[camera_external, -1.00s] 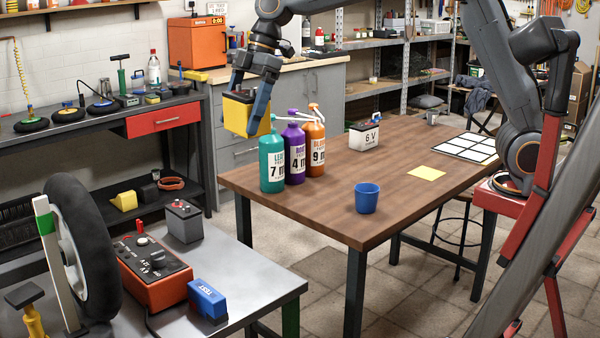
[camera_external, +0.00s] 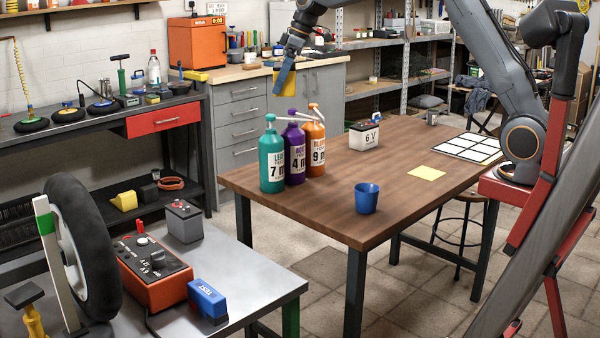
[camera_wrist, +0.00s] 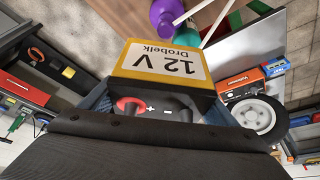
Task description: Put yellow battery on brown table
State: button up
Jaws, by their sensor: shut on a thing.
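My gripper (camera_external: 284,78) is shut on the yellow battery (camera_external: 290,83) and holds it in the air behind the pump bottles, above the level of the brown table (camera_external: 320,210). In the wrist view the battery (camera_wrist: 165,66) shows a white label reading "12 V Drobelk" and a dark top with a red terminal; the blue fingers are on either side of it. In the external view the gripper partly hides the battery. The brown table's top is bare at its front middle.
Teal (camera_external: 272,158), purple (camera_external: 294,150) and orange (camera_external: 316,145) pump bottles stand at the table's left end. A white 6 V battery (camera_external: 364,136), a blue cup (camera_external: 367,198), a yellow note (camera_external: 427,173) and a white grid sheet (camera_external: 466,148) are also on it.

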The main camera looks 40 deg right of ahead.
jog(key=w+d+m+t+h+p, duration=0.1)
jog(key=w+d+m, duration=0.1)
jog(key=d, duration=1.1)
jog(key=w+d+m+p, duration=0.1)
jog(key=d+m, duration=0.2)
jog(key=d, duration=1)
notch_tip(320, 180, down, 24)
jog(key=shift+w+d+r+p, duration=0.15)
jog(key=shift+r+p, duration=0.1)
jog(key=shift+p, duration=0.5)
jog(key=shift+f+p, duration=0.6)
jog(key=shift+f, duration=1.7)
jog(key=shift+f, duration=0.15)
jog(key=o, duration=1.6)
jog(key=shift+f+h, duration=0.1)
jog(key=shift+h, duration=0.2)
jog(key=o, duration=0.3)
